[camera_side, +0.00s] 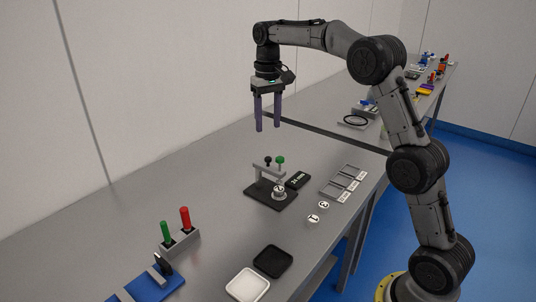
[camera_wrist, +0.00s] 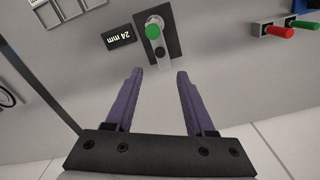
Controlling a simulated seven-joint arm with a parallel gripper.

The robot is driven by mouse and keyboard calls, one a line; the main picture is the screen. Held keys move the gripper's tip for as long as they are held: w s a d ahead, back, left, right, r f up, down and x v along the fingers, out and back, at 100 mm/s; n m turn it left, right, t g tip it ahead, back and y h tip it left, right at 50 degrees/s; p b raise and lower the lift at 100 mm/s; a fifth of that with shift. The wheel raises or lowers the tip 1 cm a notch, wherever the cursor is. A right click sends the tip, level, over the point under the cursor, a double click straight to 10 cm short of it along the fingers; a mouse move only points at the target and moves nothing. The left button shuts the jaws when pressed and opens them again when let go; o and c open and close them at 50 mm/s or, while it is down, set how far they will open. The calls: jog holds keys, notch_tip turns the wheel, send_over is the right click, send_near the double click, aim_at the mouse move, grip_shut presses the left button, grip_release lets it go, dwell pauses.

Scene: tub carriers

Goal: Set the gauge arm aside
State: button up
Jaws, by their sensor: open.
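The gauge arm (camera_side: 268,172) is a grey bar raised over a dark base plate (camera_side: 286,203). A round, pale marked disc (camera_side: 279,189) sits at the plate under the arm. In the wrist view the gauge arm (camera_wrist: 164,63) lies beyond my fingertips, with the green knob (camera_wrist: 153,31) on it. My gripper (camera_side: 268,129) is open and empty, pointing down above and apart from the gauge. Its two purple fingers (camera_wrist: 160,70) also show in the wrist view.
A black "24 mm" block (camera_side: 298,180) sits beside the base. Slotted grey trays (camera_side: 343,182) and two numbered discs (camera_side: 313,218) lie to the right. Black (camera_side: 272,261) and white (camera_side: 247,284) trays, a peg block (camera_side: 180,241) and a blue fixture (camera_side: 150,288) are in front.

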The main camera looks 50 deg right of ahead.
aim_at(268, 157)
notch_tip(268, 157, down, 11)
jog(key=shift+r, duration=0.1)
dwell(0.3)
grip_shut()
jog(key=shift+r, duration=0.1)
dwell(1.3)
